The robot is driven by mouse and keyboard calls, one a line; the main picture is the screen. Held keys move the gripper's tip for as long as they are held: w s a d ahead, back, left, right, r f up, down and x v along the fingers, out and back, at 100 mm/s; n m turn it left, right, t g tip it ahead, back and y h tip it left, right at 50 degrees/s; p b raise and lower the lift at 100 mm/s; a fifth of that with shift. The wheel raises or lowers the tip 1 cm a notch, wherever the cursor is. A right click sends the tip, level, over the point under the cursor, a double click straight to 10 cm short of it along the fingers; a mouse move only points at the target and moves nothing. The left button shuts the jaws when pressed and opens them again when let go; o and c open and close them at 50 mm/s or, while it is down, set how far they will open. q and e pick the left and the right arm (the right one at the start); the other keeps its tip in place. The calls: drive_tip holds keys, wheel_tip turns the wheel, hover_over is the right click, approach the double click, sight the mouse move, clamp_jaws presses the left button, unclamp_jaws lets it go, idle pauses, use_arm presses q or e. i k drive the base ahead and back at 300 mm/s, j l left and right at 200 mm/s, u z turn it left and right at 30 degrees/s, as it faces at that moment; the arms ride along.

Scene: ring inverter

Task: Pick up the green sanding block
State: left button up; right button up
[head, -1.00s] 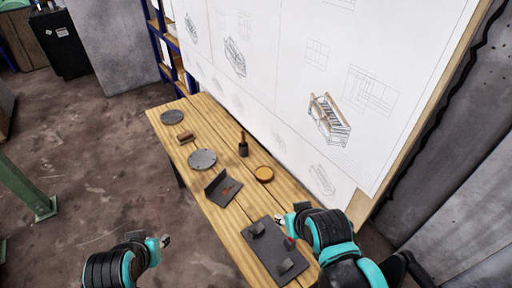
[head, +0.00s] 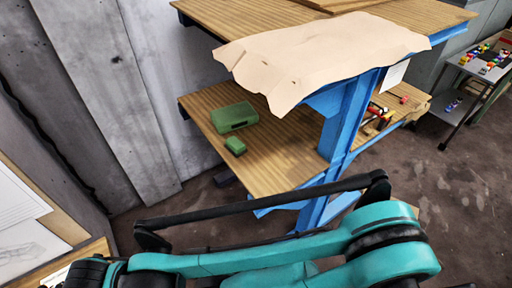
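A small green block (head: 235,146), which looks like the sanding block, rests on the lower wooden shelf (head: 275,165) of a blue-framed rack. A larger dark green box (head: 234,117) lies just behind it on the same shelf. The two are close together; I cannot tell whether they touch. Neither of my grippers shows clearly in the head view now. A teal and black arm of mine crosses the bottom of the picture, in front of and below the shelf, and its fingertips are not visible.
A beige sheet (head: 320,55) drapes over the upper shelf's edge (head: 215,15) above the green items. A blue post (head: 348,115) stands right of them. Red-handled tools (head: 378,112) lie farther right. A concrete wall (head: 105,80) is at left, and a small table (head: 455,95) stands far right.

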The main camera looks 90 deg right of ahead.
sight(237, 148)
drive_tip(key=z, duration=2.95)
drive_tip(key=u, duration=2.55)
drive_tip(key=z, duration=2.55)
drive_tip(key=i+j+z, duration=0.25)
drive_tip(key=z, duration=0.15)
drive_tip(key=i+j+z, duration=0.6)
drive_tip(key=j+z, duration=0.2)
